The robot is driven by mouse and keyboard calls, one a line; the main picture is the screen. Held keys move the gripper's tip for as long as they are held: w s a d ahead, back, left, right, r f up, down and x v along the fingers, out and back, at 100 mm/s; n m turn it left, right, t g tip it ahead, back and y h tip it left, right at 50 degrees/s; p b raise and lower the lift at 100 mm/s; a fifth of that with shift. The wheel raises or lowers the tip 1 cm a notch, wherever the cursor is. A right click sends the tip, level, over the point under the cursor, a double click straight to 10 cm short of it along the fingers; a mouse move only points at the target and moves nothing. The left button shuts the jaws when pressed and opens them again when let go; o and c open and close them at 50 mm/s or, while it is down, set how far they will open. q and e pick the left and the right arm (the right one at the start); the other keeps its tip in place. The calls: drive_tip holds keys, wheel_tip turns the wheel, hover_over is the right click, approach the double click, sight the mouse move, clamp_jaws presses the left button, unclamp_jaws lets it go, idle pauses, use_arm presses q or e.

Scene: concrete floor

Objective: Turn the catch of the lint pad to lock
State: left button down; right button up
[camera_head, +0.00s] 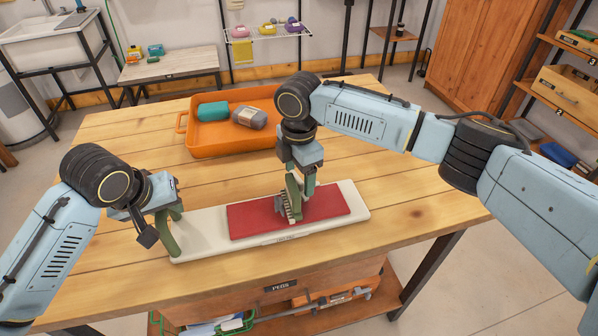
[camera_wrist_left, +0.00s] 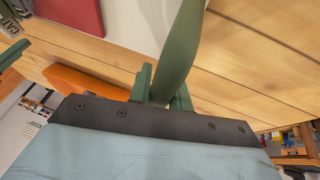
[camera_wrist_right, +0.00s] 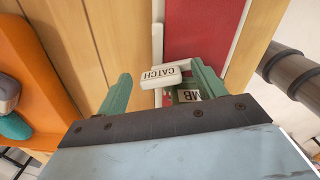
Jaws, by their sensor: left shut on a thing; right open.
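The lint pad is a long cream board (camera_head: 205,243) with a red pad (camera_head: 325,207) on top, lying on the table. A green handle (camera_head: 166,240) stands at its left end; it also shows in the left wrist view (camera_wrist_left: 181,50). My left gripper (camera_head: 172,212) is shut on this handle. A white catch (camera_wrist_right: 160,76) lettered CATCH shows in the right wrist view, beside a dark block (camera_wrist_right: 188,95) whose lettering is partly hidden. My right gripper (camera_head: 303,188) is open over the red pad, with the catch between its fingertips; contact cannot be told.
An orange tray (camera_head: 205,150) holding a teal item (camera_head: 213,111) and a grey-brown item (camera_head: 250,118) stands behind the board. The wooden table (camera_head: 420,205) is clear to the board's right. A drawer marked PEGS (camera_head: 281,286) is below the front edge.

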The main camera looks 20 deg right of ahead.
sight(299, 177)
drive_tip(key=c, duration=1)
drive_tip(key=shift+s+a+m, duration=0.1)
drive_tip(key=shift+m, duration=1.5)
drive_tip(key=o, duration=1)
wheel_tip(299, 177, up, 12)
